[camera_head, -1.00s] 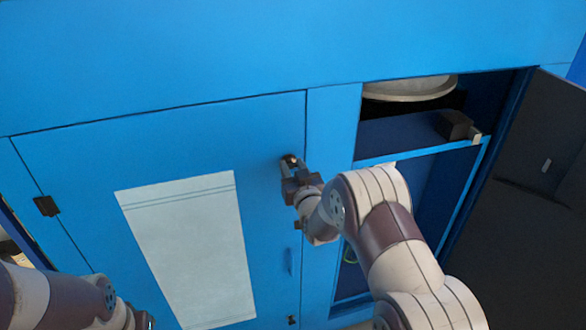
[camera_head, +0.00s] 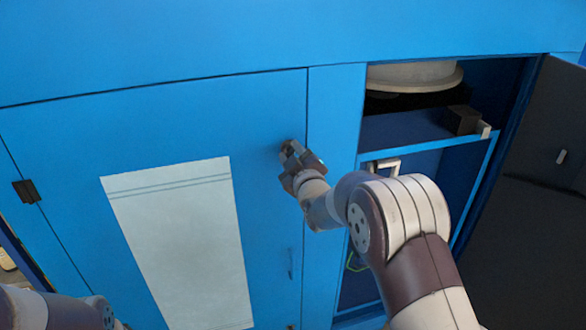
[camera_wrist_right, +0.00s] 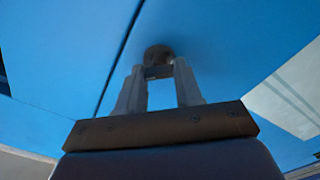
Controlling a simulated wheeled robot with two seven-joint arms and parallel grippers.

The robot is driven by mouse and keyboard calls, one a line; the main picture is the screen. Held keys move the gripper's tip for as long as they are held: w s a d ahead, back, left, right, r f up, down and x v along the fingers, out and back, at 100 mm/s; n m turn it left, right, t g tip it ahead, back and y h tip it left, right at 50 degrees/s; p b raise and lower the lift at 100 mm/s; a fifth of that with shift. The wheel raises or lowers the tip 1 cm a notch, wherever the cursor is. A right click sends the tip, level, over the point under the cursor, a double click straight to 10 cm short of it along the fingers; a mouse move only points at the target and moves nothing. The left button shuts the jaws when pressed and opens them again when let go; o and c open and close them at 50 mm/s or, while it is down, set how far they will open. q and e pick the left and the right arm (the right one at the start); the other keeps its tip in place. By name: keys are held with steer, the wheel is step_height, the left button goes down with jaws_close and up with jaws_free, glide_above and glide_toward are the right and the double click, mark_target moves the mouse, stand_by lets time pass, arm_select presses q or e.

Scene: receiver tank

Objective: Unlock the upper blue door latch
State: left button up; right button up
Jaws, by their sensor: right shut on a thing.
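The closed blue door (camera_head: 70,140) fills the left of the head view. Its upper latch (camera_wrist_right: 158,54) is a small dark round knob close to the door's right edge, seen at the fingertips in the right wrist view. My right gripper (camera_head: 288,150) is at this latch, and its two fingers (camera_wrist_right: 158,75) are shut on it. In the head view the gripper mostly hides the latch, so its turn angle cannot be told. My left arm (camera_head: 50,310) shows at the bottom left, but its gripper is out of the picture.
A white panel (camera_head: 180,240) is on the blue door, and a dark hinge (camera_head: 26,191) is at its left. To the right an open compartment has a shelf (camera_head: 420,148) and a round pale tank (camera_head: 415,75). Its dark door (camera_head: 545,170) stands open at the far right.

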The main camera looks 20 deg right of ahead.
steer(key=shift+f+n+b, duration=0.15)
steer(key=shift+n+b, duration=4.75)
steer(key=shift+b, duration=0.95)
steer(key=o, duration=1)
steer(key=shift+a, duration=0.1)
steer(key=shift+o, duration=0.2)
steer(key=s+b, duration=0.3)
steer(key=s, duration=0.9)
steer(key=shift+s+d, duration=0.2)
steer(key=shift+s, duration=0.15)
